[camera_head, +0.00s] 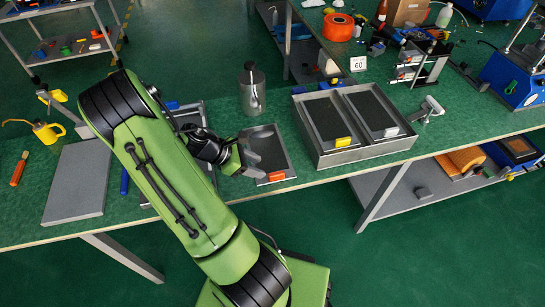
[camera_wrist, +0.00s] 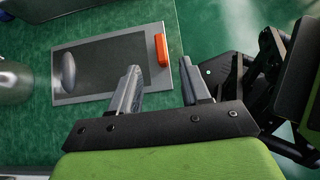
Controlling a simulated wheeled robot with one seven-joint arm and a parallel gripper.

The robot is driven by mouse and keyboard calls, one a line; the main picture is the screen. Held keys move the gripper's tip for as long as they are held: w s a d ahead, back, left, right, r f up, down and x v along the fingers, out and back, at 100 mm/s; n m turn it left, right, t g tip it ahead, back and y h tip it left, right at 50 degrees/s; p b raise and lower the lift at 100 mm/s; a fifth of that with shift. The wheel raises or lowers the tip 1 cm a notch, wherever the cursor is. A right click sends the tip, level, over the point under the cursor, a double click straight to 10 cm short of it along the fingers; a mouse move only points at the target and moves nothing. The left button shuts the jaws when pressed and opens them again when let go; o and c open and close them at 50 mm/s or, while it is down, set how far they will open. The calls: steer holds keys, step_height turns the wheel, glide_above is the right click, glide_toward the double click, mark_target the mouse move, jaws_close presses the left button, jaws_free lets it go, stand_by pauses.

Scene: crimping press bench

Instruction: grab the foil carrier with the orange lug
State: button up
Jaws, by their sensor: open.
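The foil carrier (camera_head: 292,158) is a flat grey tray with a dark inside, lying on the green bench near its front edge. Its orange lug (camera_head: 276,176) is on the front edge. In the wrist view the carrier (camera_wrist: 72,97) lies ahead of the fingers, with the orange lug (camera_wrist: 161,49) on its right edge. My gripper (camera_head: 245,158) is at the left side of the carrier in the head view and partly covers it. In the wrist view my gripper (camera_wrist: 160,78) is open and empty, its fingers pointing toward the lug, which lies beyond the gap between them.
A grey box (camera_head: 362,153) to the right holds two dark carriers with yellow and white lugs. A metal can (camera_head: 252,97) stands behind the carrier. A grey plate (camera_head: 76,182), an orange-handled tool (camera_head: 19,170) and a yellow oil can (camera_head: 47,132) are at the left.

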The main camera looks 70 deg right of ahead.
mark_target(276, 173)
steer(key=b+x, duration=0.2)
steer(key=x, duration=0.6)
steer(key=shift+a, duration=0.1)
jaws_close()
